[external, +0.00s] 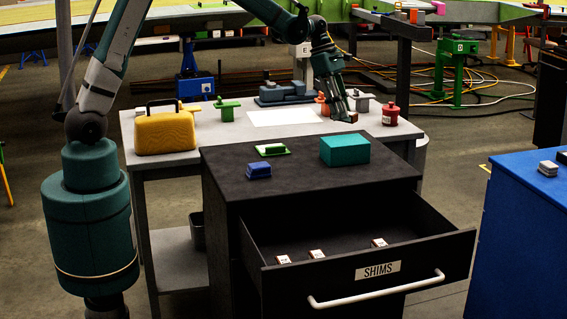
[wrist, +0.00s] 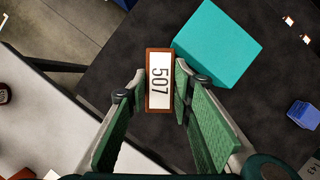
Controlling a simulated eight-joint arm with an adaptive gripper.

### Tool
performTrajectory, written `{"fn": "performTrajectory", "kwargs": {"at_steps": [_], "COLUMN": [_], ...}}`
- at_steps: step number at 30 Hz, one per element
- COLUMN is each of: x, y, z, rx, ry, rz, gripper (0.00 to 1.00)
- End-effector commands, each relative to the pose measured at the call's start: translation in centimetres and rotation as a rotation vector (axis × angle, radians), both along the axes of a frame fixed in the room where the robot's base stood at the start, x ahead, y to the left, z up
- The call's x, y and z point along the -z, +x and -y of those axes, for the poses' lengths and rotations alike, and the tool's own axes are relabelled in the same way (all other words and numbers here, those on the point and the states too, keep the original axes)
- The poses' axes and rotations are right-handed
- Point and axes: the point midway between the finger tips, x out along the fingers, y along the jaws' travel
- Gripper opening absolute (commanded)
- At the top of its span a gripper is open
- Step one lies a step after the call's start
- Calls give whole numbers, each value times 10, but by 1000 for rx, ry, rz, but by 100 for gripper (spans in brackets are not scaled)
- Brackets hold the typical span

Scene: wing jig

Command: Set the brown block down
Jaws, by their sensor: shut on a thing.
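The brown block (wrist: 149,108) has a white label reading 507 and sits between the fingertips of my gripper (wrist: 160,86) in the wrist view. The fingers are shut on its two sides. In the external view my gripper (external: 344,112) points down near the cabinet's back edge, with a small brown part of the block (external: 353,117) showing at its tips. The block appears raised above the surfaces. In the wrist view it appears over the dark cabinet top (wrist: 118,75), next to the teal box (wrist: 217,44); its exact height cannot be told.
The black cabinet (external: 228,167) has an open SHIMS drawer (external: 378,270) with several small labelled blocks. Its top holds the teal box (external: 345,149), a blue block (external: 258,171) and a green piece (external: 271,150). The grey bench (external: 172,162) behind holds a yellow case (external: 165,132) and a red canister (external: 390,114).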

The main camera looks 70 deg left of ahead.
Motion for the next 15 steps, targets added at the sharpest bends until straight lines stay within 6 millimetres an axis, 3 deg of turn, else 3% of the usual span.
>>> {"fn": "performTrajectory", "kwargs": {"at_steps": [3,15], "x": [-1,0], "y": [0,-11], "z": [-40,-165], "rx": [-53,-220], "ry": [0,-1], "rz": [1,1], "gripper": [11,11]}}
